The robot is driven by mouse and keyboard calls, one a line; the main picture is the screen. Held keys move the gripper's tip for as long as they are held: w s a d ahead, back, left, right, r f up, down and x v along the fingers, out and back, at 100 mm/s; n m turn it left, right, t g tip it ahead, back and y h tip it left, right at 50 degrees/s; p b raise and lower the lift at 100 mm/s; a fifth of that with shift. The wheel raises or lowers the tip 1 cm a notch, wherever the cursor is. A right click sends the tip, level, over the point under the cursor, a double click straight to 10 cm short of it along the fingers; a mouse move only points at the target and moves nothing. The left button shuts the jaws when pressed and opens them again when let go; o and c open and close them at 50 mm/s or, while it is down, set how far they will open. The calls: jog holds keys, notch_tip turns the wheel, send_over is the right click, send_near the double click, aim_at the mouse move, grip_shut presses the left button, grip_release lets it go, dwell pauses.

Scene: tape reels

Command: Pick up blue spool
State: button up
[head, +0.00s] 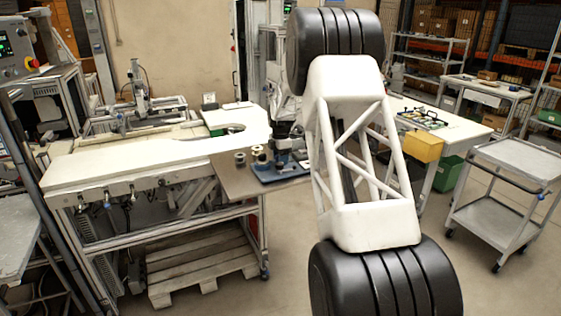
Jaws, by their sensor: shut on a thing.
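My gripper (285,149) is small and far off in the head view, over the brown board at the end of the white bench. It points down and is shut on what looks like the blue spool (283,159). The fingers and the spool are too small to show the grip closely. A blue base (277,175) lies on the board just below it; I cannot tell whether the spool is clear of it. My white and black arm hides what lies to the right.
Two pale and dark reels (240,159) (258,153) stand on the brown board (228,180) left of my gripper. The white bench (140,165) adjoins it on the left. A yellow bin (423,147) and a grey trolley (518,160) stand to the right.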

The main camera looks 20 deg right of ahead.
jog(key=shift+r, duration=0.15)
jog(key=shift+r, duration=4.85)
jog(key=w+d, duration=0.4)
jog(key=w, duration=0.3)
jog(key=w+d, duration=0.3)
jog(key=w, duration=0.5)
jog(key=shift+d+f, duration=0.4)
jog(key=shift+f, duration=0.1)
jog(key=shift+f, duration=3.05)
jog(key=shift+f, duration=1.85)
